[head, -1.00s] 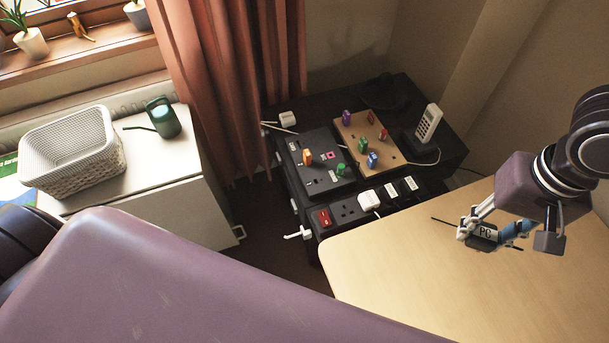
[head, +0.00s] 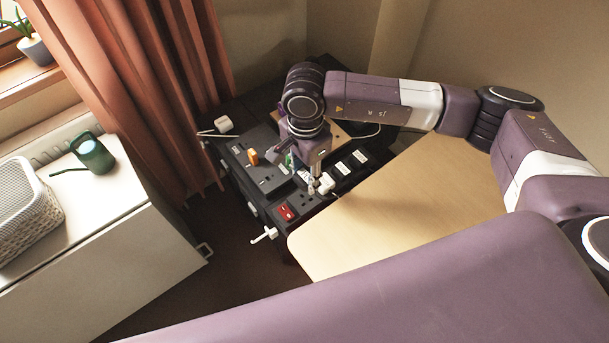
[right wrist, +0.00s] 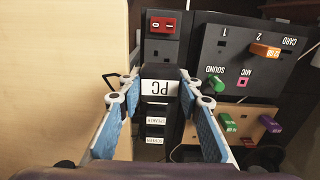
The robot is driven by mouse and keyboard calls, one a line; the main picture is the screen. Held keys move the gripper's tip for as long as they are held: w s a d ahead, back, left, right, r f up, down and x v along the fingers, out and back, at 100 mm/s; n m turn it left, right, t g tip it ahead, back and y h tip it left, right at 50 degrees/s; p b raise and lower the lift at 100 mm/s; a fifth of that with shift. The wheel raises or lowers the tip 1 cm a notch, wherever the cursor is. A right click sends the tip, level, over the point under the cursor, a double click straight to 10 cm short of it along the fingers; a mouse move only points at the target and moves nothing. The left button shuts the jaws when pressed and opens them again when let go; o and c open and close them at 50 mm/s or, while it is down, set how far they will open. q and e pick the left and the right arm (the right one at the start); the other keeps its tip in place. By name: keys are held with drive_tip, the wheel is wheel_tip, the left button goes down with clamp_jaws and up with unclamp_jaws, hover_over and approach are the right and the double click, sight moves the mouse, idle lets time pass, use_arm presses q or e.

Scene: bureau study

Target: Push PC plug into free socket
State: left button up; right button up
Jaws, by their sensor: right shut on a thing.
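My right gripper (right wrist: 158,90) is shut on the black PC plug (right wrist: 160,87), whose white "PC" label appears upside down between the blue pads in the right wrist view. In the head view this gripper (head: 316,186) points down over the power strip (head: 279,221). The strip's free black socket (right wrist: 161,50) shows partly beside the red switch (right wrist: 161,23), just beyond the plug. I cannot tell whether the plug touches the strip. In the head view the plug is not clear behind the gripper. My left gripper is not in view.
Labelled black plugs (head: 342,168) sit farther along the strip. A black panel (right wrist: 225,65) with an orange stick (right wrist: 265,51) and green plug (right wrist: 213,85) lies beside it. The wooden desk (head: 400,210) is clear. A basket (head: 25,208) and watering can (head: 93,153) stand left.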

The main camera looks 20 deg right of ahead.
drive_tip(key=b, duration=0.3)
hover_over(305, 199)
drive_tip(key=shift+f, duration=3.05)
drive_tip(key=shift+b, duration=0.3)
drive_tip(key=shift+f, duration=0.1)
drive_tip(key=shift+f+b, duration=0.25)
drive_tip(key=shift+b, duration=0.25)
drive_tip(key=shift+b, duration=0.4)
drive_tip(key=shift+f+b, duration=0.95)
drive_tip(key=shift+f, duration=0.05)
idle(0.5)
